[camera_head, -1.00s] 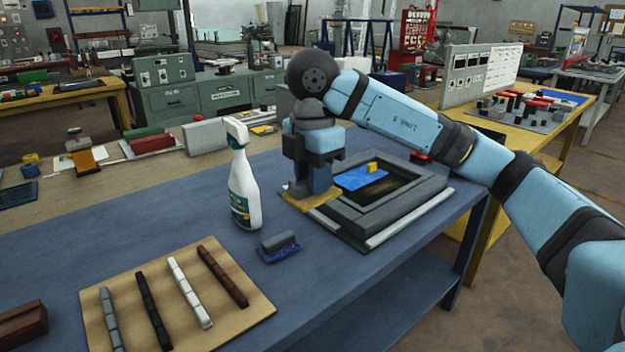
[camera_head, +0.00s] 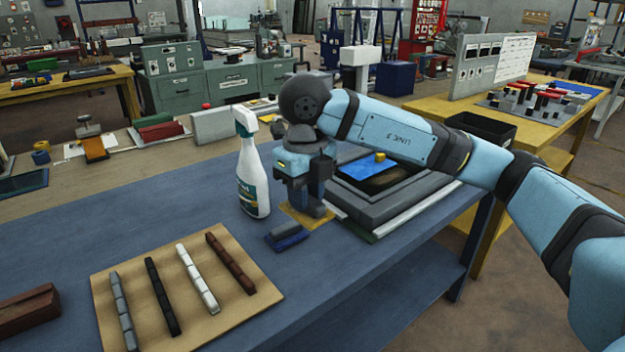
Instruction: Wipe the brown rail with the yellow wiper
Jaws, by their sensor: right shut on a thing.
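The brown rail (camera_head: 230,263) is the rightmost of several bars on a tan board (camera_head: 215,328), which lies on the blue table. The yellow wiper's flat pad (camera_head: 306,218) shows under my right gripper (camera_head: 303,203). The gripper is shut on this wiper, and its fingers hide most of the handle. The wiper is behind and to the right of the brown rail, apart from it. I cannot tell whether the pad touches the table. A blue wiper (camera_head: 287,238) lies just in front of it. My left gripper is not in view.
A white spray bottle (camera_head: 253,185) stands upright just left of my right gripper. A grey frame (camera_head: 385,205) lies to the right, partly behind my arm. A brown block (camera_head: 28,310) is at the far left. The table between blue wiper and board is clear.

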